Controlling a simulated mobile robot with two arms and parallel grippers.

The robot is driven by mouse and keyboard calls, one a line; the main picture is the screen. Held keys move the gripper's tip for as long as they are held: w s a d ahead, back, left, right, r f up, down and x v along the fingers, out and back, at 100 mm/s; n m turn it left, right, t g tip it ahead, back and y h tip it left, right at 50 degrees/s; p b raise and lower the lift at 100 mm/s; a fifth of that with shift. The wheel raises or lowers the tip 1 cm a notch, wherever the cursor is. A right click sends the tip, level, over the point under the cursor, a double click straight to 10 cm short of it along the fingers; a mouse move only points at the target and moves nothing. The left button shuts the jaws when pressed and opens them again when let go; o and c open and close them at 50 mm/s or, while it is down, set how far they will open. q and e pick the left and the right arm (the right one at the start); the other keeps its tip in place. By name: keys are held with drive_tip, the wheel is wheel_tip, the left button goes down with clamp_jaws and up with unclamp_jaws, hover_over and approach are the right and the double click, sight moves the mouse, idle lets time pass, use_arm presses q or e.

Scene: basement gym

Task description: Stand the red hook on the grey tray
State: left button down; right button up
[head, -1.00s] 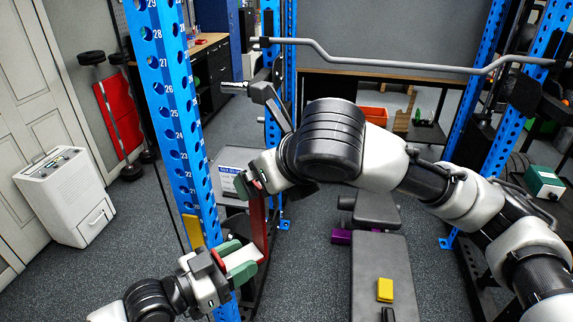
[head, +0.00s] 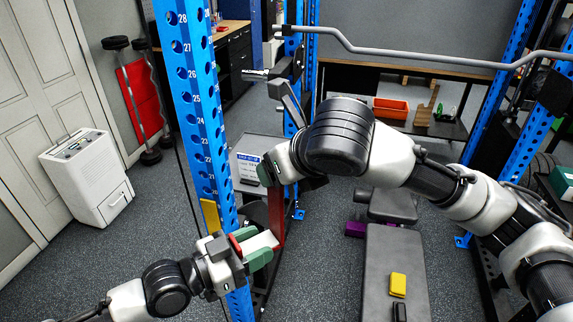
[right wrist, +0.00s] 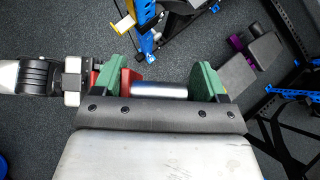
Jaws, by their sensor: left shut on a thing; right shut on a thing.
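The red hook (head: 276,218) hangs upright in front of me in the head view, beside the blue rack post, with a pale part (head: 262,241) at its lower end. My left gripper (head: 253,247) is shut on this lower end. My right gripper (head: 268,174) is at the hook's upper end, shut on it and partly hidden by its own wrist. The right wrist view shows its green fingers (right wrist: 157,84) with a red part and a silver cylinder between them. A grey surface (head: 262,143), seemingly the tray, lies behind the right gripper with a white-and-blue card on it.
A blue rack post (head: 195,110) stands close to the left arm and hook. A black bench (head: 395,260) with a yellow block (head: 398,284) is on the right. A white dehumidifier-like box (head: 87,178) stands at left. Open floor lies between box and post.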

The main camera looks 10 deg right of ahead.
use_arm(q)
drive_tip(key=shift+c, duration=2.4)
unclamp_jaws()
drive_tip(key=shift+r, duration=0.1)
